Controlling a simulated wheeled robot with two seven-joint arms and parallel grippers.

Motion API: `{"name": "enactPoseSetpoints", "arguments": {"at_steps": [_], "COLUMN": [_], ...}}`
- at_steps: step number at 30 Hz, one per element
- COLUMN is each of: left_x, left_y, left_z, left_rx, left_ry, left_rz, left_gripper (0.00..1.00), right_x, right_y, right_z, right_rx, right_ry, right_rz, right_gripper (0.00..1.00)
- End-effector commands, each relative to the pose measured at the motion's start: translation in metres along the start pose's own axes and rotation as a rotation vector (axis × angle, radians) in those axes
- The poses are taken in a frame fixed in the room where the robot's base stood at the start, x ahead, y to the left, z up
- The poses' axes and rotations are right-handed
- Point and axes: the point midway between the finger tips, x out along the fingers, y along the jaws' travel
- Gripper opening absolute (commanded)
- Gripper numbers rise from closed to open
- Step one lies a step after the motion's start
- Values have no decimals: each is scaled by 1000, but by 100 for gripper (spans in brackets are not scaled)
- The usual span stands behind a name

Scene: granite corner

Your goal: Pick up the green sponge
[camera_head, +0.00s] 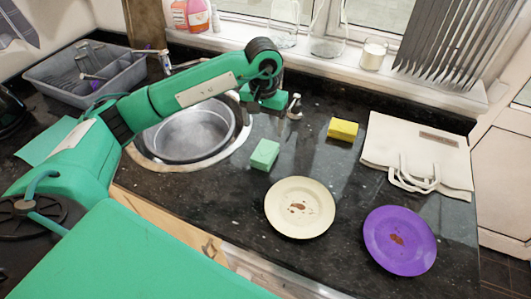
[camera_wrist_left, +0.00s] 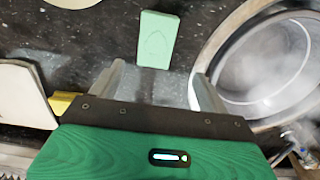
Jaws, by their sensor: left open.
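The green sponge (camera_head: 265,154) lies on the dark granite counter, just right of the sink, in the head view. In the left wrist view the green sponge (camera_wrist_left: 158,39) lies ahead of the fingertips, between their lines, and is not touched. My left gripper (camera_head: 294,105) is above the counter beyond the sponge, by the sink's right rim. Its two fingers stand apart and empty in the left wrist view (camera_wrist_left: 160,80). My right gripper does not show.
A round sink (camera_head: 190,134) lies left of the sponge. A cream plate (camera_head: 299,228) and a purple plate (camera_head: 400,262) lie nearer, both stained. A yellow sponge (camera_head: 343,129) and a white bag (camera_head: 400,140) are to the right. A grey rack (camera_head: 130,79) stands at the left.

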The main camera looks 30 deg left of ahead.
Motion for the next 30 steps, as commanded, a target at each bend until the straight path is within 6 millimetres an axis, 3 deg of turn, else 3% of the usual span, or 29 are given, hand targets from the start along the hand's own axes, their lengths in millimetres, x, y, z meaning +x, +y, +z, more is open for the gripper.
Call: {"name": "enactPoseSetpoints", "arguments": {"at_steps": [6, 13, 21, 30], "left_x": [34, 48, 75, 99], "left_y": [1, 1, 8, 8], "left_z": [1, 1, 6, 4], "left_rx": [0, 1, 0, 1], "left_ry": [-3, -1, -4, 0], "left_rz": [1, 1, 0, 1], "left_gripper": [78, 78, 78, 78], "right_x": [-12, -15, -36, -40], "right_y": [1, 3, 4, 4], "right_z": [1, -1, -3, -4], "right_rx": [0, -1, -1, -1], "right_ry": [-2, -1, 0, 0], "right_rz": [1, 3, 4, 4], "right_gripper": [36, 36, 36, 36]}}
